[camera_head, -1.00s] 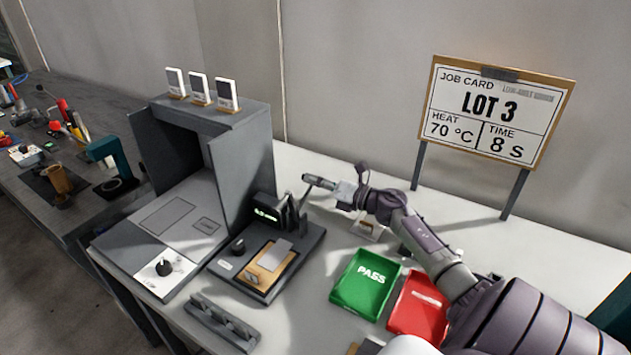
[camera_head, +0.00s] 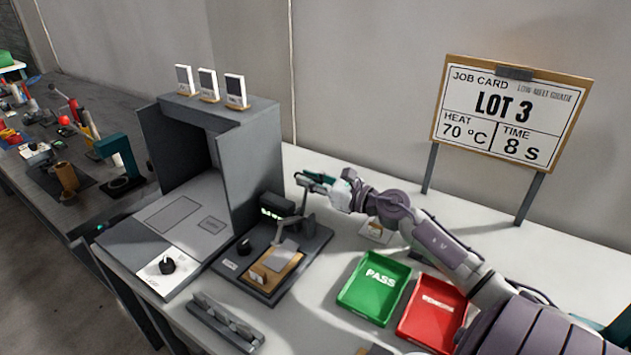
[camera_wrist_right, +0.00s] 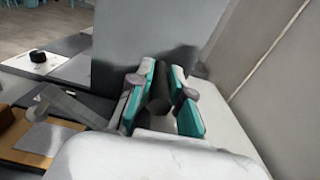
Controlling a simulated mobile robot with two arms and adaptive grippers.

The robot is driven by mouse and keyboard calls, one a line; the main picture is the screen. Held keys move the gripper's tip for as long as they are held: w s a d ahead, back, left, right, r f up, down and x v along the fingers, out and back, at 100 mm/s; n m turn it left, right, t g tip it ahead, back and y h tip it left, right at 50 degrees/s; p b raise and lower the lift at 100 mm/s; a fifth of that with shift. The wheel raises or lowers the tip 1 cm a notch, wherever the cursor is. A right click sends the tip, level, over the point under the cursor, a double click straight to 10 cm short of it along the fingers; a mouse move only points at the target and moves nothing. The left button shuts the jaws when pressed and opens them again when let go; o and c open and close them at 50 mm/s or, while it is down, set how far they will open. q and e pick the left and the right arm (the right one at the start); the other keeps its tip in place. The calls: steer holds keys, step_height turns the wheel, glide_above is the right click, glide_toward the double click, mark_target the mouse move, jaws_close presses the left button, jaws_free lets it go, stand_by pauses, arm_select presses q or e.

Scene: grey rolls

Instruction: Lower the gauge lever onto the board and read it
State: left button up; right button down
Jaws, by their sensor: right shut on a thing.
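The gauge (camera_head: 277,207), a dark block with a lit green readout too small to read, stands at the back of a dark base plate (camera_head: 312,243). A tan board (camera_head: 261,274) with a thin grey piece (camera_head: 285,252) on it lies on the plate. The grey gauge lever (camera_head: 308,223) is raised above the board; its arm also shows in the right wrist view (camera_wrist_right: 75,104). My right gripper (camera_head: 312,180) is beside and behind the gauge. In the wrist view its teal-padded fingers (camera_wrist_right: 160,95) are shut around a dark cylinder, seemingly the lever's handle. My left gripper is out of view.
A grey open-fronted box (camera_head: 252,150) stands left of the gauge. A green PASS tray (camera_head: 352,294) and a red tray (camera_head: 420,322) lie to the right. A slotted grey rack (camera_head: 215,322) is in front. The job card (camera_head: 512,112) stands behind.

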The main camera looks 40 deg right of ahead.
steer(key=a+n, duration=0.2)
steer(key=shift+s+a+n, duration=0.15)
steer(key=shift+s+n, duration=0.15)
steer(key=shift+s, duration=0.05)
steer(key=shift+s+a+f+n, duration=0.1)
steer(key=shift+s+a+n, duration=0.1)
steer(key=shift+a+n, duration=0.45)
steer(key=shift+s+a+n, duration=0.15)
steer(key=shift+a+n, duration=0.35)
steer(key=shift+n, duration=0.15)
steer(key=c, duration=1.1)
jaws_free()
steer(key=shift+s, duration=0.1)
steer(key=v, duration=1.2)
